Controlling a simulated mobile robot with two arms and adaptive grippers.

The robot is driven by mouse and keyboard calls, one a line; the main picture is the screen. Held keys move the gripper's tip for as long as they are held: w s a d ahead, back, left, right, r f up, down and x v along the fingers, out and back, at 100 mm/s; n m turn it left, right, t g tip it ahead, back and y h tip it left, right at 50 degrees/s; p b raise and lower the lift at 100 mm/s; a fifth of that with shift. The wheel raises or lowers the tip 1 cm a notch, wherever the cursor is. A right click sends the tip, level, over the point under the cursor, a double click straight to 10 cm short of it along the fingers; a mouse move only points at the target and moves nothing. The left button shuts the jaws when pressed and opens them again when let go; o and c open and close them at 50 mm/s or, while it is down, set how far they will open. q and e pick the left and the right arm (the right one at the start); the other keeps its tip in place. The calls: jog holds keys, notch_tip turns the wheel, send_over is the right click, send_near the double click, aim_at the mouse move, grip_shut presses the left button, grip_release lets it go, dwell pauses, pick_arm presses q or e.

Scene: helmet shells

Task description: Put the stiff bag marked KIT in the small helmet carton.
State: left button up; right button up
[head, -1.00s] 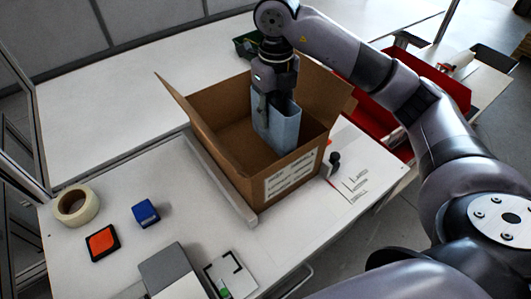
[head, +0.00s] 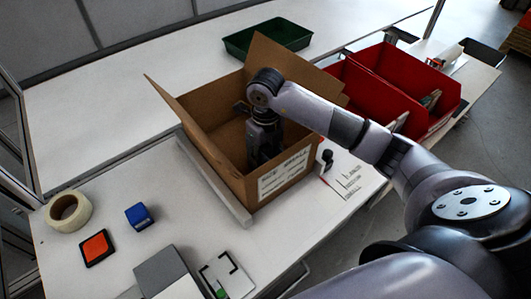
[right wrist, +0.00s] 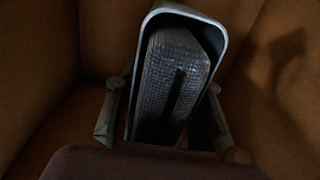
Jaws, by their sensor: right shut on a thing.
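The small helmet carton (head: 218,150) stands open on the white table in the head view, flaps up, with a printed label on its front. My right gripper (head: 262,160) is down inside it. In the right wrist view my right gripper (right wrist: 165,115) is shut on the stiff bag (right wrist: 190,12), a pale blue-grey open-topped shell with a dark, mesh-textured thing inside. Brown carton walls surround the bag. The bag is hidden in the head view, and its KIT mark does not show. I cannot tell whether it touches the carton floor. My left gripper is out of view.
A grey rail (head: 215,180) runs along the carton's left side. Tape (head: 52,213), a blue block (head: 139,217) and an orange-topped pad (head: 96,247) lie at left. Red bins (head: 367,100) stand right, a green tray (head: 267,38) behind. The back table's left part is clear.

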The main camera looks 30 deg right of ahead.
jog(key=shift+f, duration=0.15)
jog(key=o, duration=1.2)
jog(key=shift+o, duration=0.2)
jog(key=shift+r, duration=0.55)
notch_tip(320, 180, up, 10)
jog(key=shift+f+b, duration=0.1)
jog(key=shift+b, duration=0.4)
jog(key=shift+r, duration=0.75)
